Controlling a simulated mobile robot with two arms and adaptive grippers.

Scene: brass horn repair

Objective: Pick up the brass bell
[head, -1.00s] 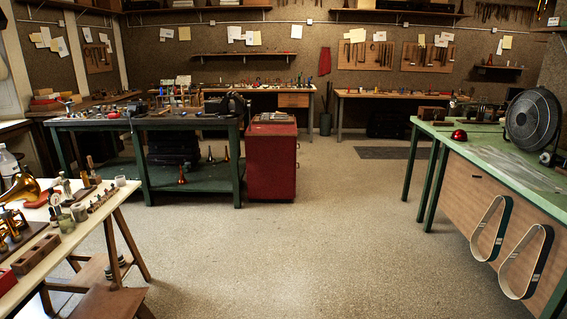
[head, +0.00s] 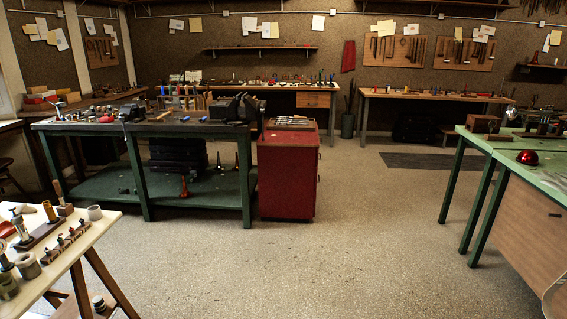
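I cannot tell for certain which thing is the brass bell. On the lower shelf of the green bench (head: 110,188) stands a small reddish-copper cone (head: 184,188), upright with its wide end down. Two more thin flared cones stand deeper on that shelf, one of them at its right end (head: 237,162). They are small and dim, so their metal is hard to make out. No large brass horn shows now. Neither of my grippers is in view.
A red tool cabinet (head: 286,178) stands beside the green bench. A cream table (head: 75,248) with small parts is at the near left. A green-topped table (head: 540,175) with a red dome (head: 527,157) is at right. The middle floor (head: 320,240) is clear.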

